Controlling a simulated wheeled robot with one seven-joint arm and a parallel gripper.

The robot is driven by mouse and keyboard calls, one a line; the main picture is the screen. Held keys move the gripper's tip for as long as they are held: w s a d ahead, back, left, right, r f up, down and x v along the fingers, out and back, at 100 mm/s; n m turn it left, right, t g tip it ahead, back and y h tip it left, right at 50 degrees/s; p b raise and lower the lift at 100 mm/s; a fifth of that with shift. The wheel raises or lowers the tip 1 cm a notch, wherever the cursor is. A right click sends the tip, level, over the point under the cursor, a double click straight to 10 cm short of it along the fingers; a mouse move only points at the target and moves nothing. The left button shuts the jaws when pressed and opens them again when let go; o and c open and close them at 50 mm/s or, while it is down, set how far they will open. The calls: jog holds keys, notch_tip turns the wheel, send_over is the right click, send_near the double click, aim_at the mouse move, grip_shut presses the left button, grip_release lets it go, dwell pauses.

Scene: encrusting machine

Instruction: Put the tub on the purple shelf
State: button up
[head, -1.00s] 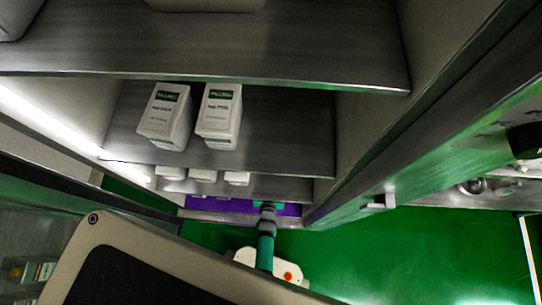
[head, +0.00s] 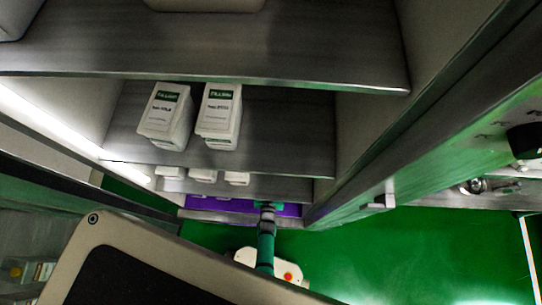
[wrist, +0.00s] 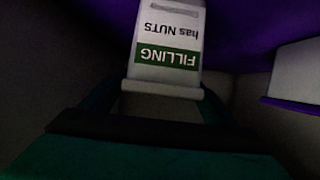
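The tub (wrist: 165,45) is white with a green "FILLING" band and the words "has NUTS". It shows upside down in the wrist view. My gripper (wrist: 162,100) has a finger on each side of the tub's lid end, and both seem to touch it. The purple shelf (head: 290,210) is the lowest shelf in the head view, where my teal and grey arm reaches into its front. Purple surface also shows behind the tub in the wrist view (wrist: 240,25). The head view hides the gripper and the held tub. I cannot tell whether the tub touches the shelf.
Two white tubs (head: 166,115) (head: 219,115) stand on a grey shelf (head: 285,130) above. Several small white tops (head: 203,175) show on the shelf below it. A pale block (wrist: 295,70) sits by a purple edge at the wrist view's right. Metal walls flank the shelves.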

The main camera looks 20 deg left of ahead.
jog(key=v, duration=1.1)
jog(key=s+d+r+m+h, duration=0.1)
jog(key=s+d+r, duration=0.2)
jog(key=r, duration=1.1)
jog(key=s+d+r+m+t+h, duration=0.1)
jog(key=s+d+r, duration=0.2)
jog(key=r, duration=1.1)
jog(key=s+d+r+m+t+h, duration=0.1)
jog(key=s+d+r, duration=0.2)
jog(key=r, duration=1.1)
jog(key=shift+s+d+r+h, duration=0.3)
jog(key=shift+s+r+h, duration=0.1)
jog(key=shift+s, duration=0.6)
